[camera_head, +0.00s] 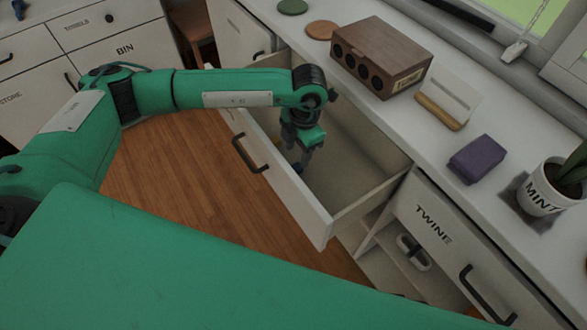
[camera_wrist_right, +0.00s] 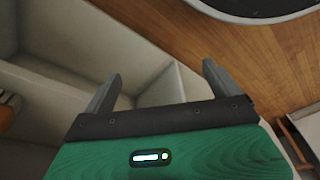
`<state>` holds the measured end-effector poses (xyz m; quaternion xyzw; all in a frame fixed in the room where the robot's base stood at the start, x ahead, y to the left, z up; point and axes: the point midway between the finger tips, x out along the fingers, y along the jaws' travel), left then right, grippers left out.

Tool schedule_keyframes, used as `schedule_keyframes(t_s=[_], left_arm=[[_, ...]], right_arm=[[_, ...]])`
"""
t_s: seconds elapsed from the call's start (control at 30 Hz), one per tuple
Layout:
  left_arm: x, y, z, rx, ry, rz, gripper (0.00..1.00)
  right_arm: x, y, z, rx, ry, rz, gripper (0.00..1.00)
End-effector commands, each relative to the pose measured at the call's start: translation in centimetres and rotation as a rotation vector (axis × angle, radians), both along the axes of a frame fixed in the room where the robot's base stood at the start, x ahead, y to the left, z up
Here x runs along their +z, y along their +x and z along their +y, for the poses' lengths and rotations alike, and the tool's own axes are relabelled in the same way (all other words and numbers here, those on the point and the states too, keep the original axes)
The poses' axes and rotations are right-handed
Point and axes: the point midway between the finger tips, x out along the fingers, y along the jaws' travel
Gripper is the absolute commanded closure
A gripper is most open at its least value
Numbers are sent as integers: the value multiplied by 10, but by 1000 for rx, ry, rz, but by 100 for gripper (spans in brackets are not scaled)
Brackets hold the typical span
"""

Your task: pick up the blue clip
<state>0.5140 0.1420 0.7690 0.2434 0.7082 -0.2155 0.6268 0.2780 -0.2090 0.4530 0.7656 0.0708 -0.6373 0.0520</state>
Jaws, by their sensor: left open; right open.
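My left gripper (camera_head: 303,152) reaches down into an open white drawer (camera_head: 322,215). Its fingers point down inside the drawer, apart. I cannot make out a blue clip for sure; the drawer floor around the fingers is partly hidden by the gripper and the drawer front. A small blue object (camera_head: 18,9) lies on the far counter at the top left, too small to identify. My right gripper (camera_wrist_right: 160,78) shows in the right wrist view with its two fingers wide apart and nothing between them. It is outside the head view.
On the counter are a brown wooden box (camera_head: 381,57), a card in a wooden stand (camera_head: 447,98), a purple block (camera_head: 477,159) and a MINT pot (camera_head: 545,190). A TWINE drawer (camera_head: 432,225) is at the right. The wood floor (camera_head: 180,200) left of the open drawer is clear.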

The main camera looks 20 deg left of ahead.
Motion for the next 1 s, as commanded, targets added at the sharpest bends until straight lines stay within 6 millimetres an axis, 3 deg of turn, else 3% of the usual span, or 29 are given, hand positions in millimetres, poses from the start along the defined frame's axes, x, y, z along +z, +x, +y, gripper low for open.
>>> schedule_keyframes(t_s=[0.27,0.53,0.8,1.0], left_arm=[[-17,-3,2,0,0,1,51],[-55,-10,6,1,0,1,51],[-60,-10,6,-1,-1,-1,51],[-60,-10,6,0,-1,-1,90]], right_arm=[[-3,-1,-1,1,-1,0,7],[-19,-3,-2,3,-5,0,7],[-21,-3,-3,3,-5,-1,7],[-20,-3,-3,3,-4,-3,7]])
